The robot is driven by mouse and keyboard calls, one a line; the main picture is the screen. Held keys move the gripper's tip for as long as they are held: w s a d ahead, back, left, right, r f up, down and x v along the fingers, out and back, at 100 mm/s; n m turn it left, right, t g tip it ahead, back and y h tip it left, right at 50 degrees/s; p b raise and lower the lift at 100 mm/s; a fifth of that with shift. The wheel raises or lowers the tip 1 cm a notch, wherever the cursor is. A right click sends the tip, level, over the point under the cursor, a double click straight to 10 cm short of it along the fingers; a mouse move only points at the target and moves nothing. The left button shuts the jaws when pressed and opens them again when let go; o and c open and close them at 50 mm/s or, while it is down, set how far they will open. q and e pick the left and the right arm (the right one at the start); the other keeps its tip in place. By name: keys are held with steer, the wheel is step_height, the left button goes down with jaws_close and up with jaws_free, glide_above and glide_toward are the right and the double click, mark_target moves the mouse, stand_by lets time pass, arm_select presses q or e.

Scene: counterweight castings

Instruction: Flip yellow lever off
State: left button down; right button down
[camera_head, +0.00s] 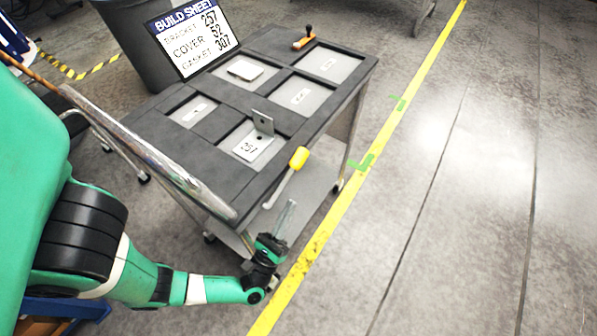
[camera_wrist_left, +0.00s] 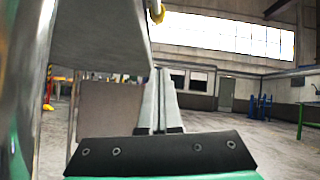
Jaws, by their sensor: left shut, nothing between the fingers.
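The yellow lever (camera_head: 299,158) is on the near right edge of the dark cart (camera_head: 190,160). Its pale shaft slants up and right from the cart's edge to a yellow grip. A yellow part, likely the lever's grip, also shows at the top of the left wrist view (camera_wrist_left: 157,13). My left gripper (camera_head: 288,208) is below and slightly right of the lever, beside the cart's near corner, apart from the lever. Its fingers (camera_wrist_left: 160,100) are shut together with nothing between them. My right gripper is not in view.
The cart top has several compartments, one with an upright metal bracket (camera_head: 263,124). An orange-based black-handled lever (camera_head: 304,40) is at the far edge. A build sheet sign (camera_head: 192,38) stands at the back left. A chrome rail (camera_head: 150,150) runs along the left. Floor at right is clear.

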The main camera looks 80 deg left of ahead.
mark_target(288, 177)
arm_select(q)
steer(key=w+a+r+p, duration=0.2)
steer(key=w+a+r, duration=0.1)
steer(key=r, duration=0.5)
steer(key=shift+w+a+r, duration=0.25)
steer(key=shift+w+a, duration=0.1)
steer(key=shift+a, duration=0.55)
